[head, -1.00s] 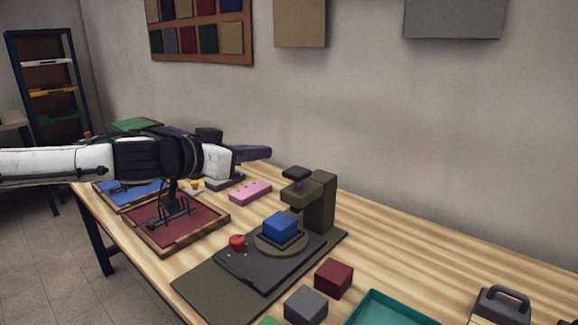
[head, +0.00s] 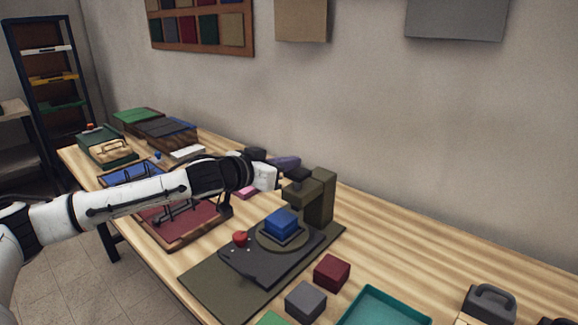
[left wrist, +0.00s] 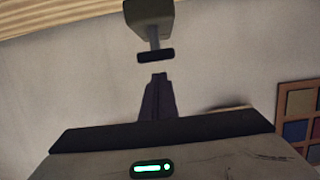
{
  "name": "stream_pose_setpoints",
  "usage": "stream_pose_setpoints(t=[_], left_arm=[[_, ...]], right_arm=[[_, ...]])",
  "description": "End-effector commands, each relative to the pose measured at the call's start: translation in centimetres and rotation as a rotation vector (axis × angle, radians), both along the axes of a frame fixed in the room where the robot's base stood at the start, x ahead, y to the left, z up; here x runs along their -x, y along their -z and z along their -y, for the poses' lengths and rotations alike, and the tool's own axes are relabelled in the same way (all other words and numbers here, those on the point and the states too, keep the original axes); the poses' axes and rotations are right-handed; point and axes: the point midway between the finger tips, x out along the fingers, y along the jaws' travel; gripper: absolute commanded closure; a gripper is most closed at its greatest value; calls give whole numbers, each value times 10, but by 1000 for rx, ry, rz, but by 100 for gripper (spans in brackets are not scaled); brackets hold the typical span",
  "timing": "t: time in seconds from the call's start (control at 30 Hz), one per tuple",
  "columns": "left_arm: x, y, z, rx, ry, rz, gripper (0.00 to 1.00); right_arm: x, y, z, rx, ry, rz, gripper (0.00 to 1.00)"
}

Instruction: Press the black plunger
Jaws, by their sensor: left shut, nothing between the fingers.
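The black plunger (head: 297,174) is the dark cap on top of the olive press (head: 320,197). In the left wrist view the plunger (left wrist: 155,55) is a black bar on a short grey stem below the olive press head. A blue block (head: 281,222) sits on the round plate under the press head. My left gripper (head: 294,162) is shut and empty, with its purple-grey fingers close to the plunger, a little above and left of it in the head view. In the left wrist view its fingertips (left wrist: 159,76) show a small gap to the plunger. My right gripper is not in view.
A red knob (head: 240,239) is at the front of the press base. A dark red block (head: 332,272), a grey block (head: 306,301) and a teal tray (head: 384,308) are at the near right. Framed trays lie under my left arm.

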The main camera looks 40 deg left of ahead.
Motion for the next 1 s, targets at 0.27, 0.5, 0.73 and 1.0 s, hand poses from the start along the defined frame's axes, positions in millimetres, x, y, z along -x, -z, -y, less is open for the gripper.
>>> stream_pose_setpoints(t=[0.27, 0.5, 0.73, 1.0], left_arm=[[0, 14, 0, 1, 1, 2, 100], [0, 14, 0, 2, 0, 2, 100], [0, 38, 1, 4, 0, 0, 100], [1, 54, 0, 2, -2, -5, 100]], right_arm=[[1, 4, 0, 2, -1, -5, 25], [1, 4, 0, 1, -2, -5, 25], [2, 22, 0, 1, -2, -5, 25], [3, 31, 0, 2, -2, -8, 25]])
